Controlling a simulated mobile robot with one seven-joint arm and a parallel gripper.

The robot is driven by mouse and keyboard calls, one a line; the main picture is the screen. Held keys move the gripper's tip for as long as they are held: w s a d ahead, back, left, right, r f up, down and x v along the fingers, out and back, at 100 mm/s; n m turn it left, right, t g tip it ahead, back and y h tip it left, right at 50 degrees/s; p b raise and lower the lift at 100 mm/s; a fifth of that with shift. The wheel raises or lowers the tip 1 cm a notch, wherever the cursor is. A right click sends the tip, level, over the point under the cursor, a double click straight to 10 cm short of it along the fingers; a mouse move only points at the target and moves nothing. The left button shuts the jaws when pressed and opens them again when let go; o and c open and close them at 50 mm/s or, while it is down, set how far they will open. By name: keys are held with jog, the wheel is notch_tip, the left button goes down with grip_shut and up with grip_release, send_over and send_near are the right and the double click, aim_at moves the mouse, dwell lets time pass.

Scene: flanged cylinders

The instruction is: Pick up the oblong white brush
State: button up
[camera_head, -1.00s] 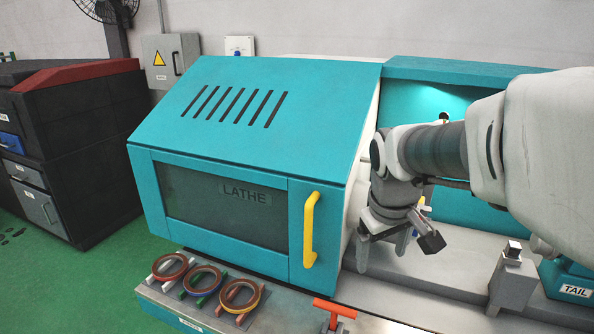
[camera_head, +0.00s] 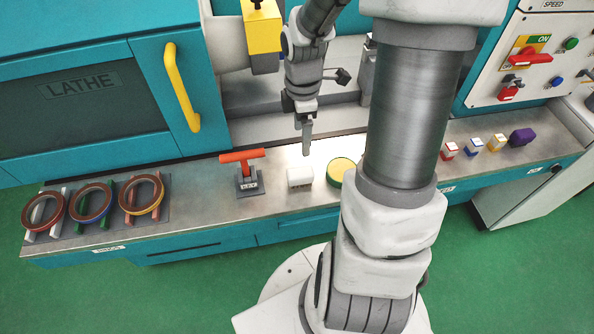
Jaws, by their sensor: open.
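A small oblong white block-like object (camera_head: 300,177), which looks like the brush, lies on the grey bench top (camera_head: 215,205). It sits just right of a grey stand with a red-orange T-handle (camera_head: 242,157). My gripper (camera_head: 306,152) points down above and slightly behind the white object, apart from it. It is seen edge-on, open and with nothing between its fingers. No bristles can be made out at this size.
A round yellow-and-green piece (camera_head: 341,171) is close on the right, partly behind my arm. Three rings (camera_head: 90,201) sit on racks at left. Small coloured blocks (camera_head: 472,146) and a purple block (camera_head: 522,137) stand at right. The lathe door (camera_head: 130,85) has a yellow handle.

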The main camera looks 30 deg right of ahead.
aim_at(300, 172)
notch_tip(300, 172, down, 16)
jog(key=b, duration=0.3)
jog(key=shift+w+f, duration=0.1)
jog(key=shift+w, duration=0.05)
grip_shut()
dwell(0.5)
